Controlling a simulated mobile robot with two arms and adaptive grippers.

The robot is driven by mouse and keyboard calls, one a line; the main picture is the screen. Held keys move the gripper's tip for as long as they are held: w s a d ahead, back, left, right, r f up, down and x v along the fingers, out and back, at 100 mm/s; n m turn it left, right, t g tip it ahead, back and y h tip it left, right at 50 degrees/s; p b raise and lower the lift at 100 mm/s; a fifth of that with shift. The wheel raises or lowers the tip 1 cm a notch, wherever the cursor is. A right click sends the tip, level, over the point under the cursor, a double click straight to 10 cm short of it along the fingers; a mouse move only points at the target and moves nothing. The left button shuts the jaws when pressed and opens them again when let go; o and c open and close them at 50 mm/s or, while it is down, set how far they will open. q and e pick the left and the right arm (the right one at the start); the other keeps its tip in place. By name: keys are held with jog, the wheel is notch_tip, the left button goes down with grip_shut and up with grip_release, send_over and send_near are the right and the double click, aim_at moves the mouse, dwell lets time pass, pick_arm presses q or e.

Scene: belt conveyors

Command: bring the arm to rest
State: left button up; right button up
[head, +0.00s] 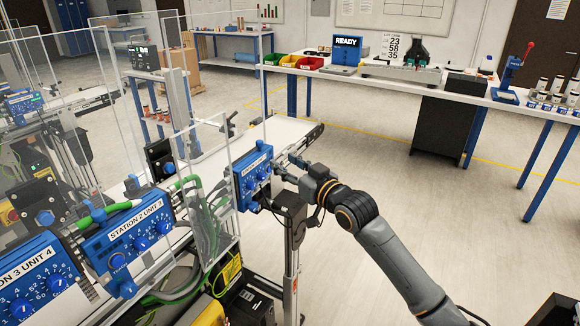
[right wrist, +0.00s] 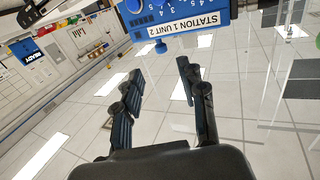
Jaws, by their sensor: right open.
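My right arm reaches in from the lower right in the head view. Its right gripper (head: 284,167) is beside the blue station 1 control box (head: 250,181), at that box's right side. In the right wrist view the two fingers of the right gripper (right wrist: 158,86) stand apart with nothing between them. The blue box labelled STATION 1 UNIT 2 (right wrist: 168,20) is beyond the fingertips there, with a visible gap. I cannot tell the exact gap in the head view. My left gripper is not in view.
A white workbench (head: 395,84) with bins and a READY display (head: 346,50) stands behind. Open floor (head: 440,205) lies to the right.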

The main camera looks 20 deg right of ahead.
jog(key=shift+s+d, duration=0.15)
jog(key=shift+s, duration=0.35)
jog(key=s+d+f+m+g+h, duration=0.1)
jog(key=d+f+g+h, duration=0.1)
jog(key=f, duration=1.1)
jog(key=s+d+f+m+g+h, duration=0.1)
jog(key=d+f+g, duration=0.1)
jog(key=f, duration=1)
jog(key=s+f+g, duration=0.1)
jog(key=s+f, duration=0.3)
jog(key=f, duration=0.4)
jog(key=s+f+g+h, duration=0.1)
jog(key=s+f+g, duration=0.1)
jog(key=s+f, duration=0.35)
jog(key=s+f+g, duration=0.1)
jog(key=s+f, duration=0.2)
jog(key=f, duration=0.6)
jog(key=s+a+f+g, duration=0.2)
jog(key=s+f+g, duration=0.2)
jog(key=s+f, duration=1.4)
jog(key=s+a+f+g, duration=0.2)
jog(key=s, duration=1.1)
jog(key=s+a+f+n+g, duration=0.1)
jog(key=s+f+g, duration=0.1)
jog(key=s, duration=1.1)
jog(key=shift+a+f+h, duration=0.3)
jog(key=shift+a+f, duration=0.05)
jog(key=shift+f, duration=0.25)
